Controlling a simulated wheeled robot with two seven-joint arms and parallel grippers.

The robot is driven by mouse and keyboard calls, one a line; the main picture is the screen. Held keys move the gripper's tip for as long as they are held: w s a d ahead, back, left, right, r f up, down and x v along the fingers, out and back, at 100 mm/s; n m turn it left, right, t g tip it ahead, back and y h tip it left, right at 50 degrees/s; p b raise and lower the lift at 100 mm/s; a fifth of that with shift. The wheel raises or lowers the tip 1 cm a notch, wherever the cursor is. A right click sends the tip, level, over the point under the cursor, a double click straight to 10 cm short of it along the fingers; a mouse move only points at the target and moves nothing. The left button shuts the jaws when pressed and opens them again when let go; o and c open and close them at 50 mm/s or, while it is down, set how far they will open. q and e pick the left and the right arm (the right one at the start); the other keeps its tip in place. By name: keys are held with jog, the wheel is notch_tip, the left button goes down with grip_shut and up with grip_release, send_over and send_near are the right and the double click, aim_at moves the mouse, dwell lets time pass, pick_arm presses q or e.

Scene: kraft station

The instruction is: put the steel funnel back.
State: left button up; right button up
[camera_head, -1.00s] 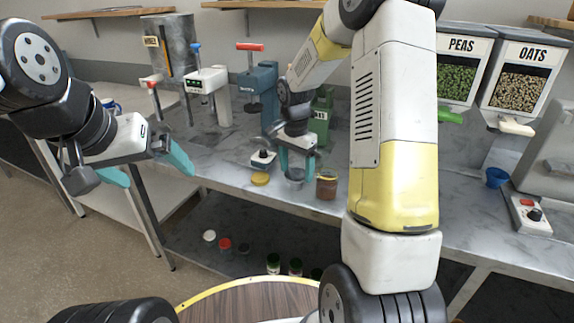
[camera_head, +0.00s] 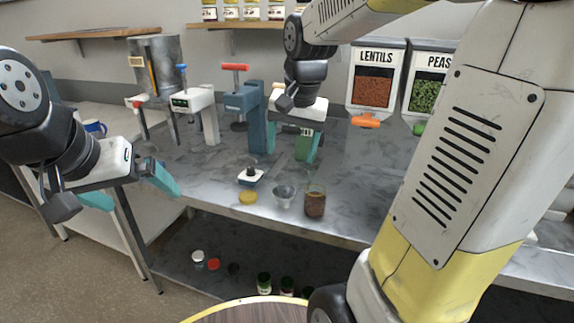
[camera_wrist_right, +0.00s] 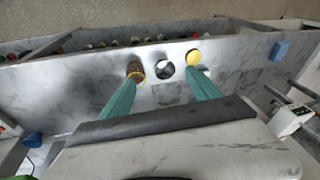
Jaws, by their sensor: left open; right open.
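The steel funnel (camera_head: 284,194) stands on the grey counter, between a yellow lid (camera_head: 248,197) on its left and a jar of brown contents (camera_head: 315,201) on its right. In the right wrist view the funnel (camera_wrist_right: 165,71) shows beyond the gap between the fingertips. My right gripper (camera_head: 292,156) is open and empty, raised behind and above the funnel, apart from it. Its teal fingers also show in the right wrist view (camera_wrist_right: 161,83). My left gripper (camera_head: 146,200) is open and empty at the left, off the counter's front edge.
A small white scale-like device (camera_head: 250,177) stands behind the lid. A blue press (camera_head: 248,115) and a white device (camera_head: 196,108) stand further back. Lentils (camera_head: 374,82) and peas (camera_head: 428,88) dispensers hang at the back. Lids and jars lie on the lower shelf (camera_head: 215,262).

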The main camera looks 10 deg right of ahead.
jog(key=s+a+r+n+t+y, duration=0.1)
jog(key=s+n+t, duration=0.2)
jog(key=s, duration=0.9)
jog(key=n, duration=0.2)
jog(key=shift+s+a+r+n, duration=0.2)
jog(key=shift+s+n, duration=0.1)
jog(key=shift+s, duration=0.1)
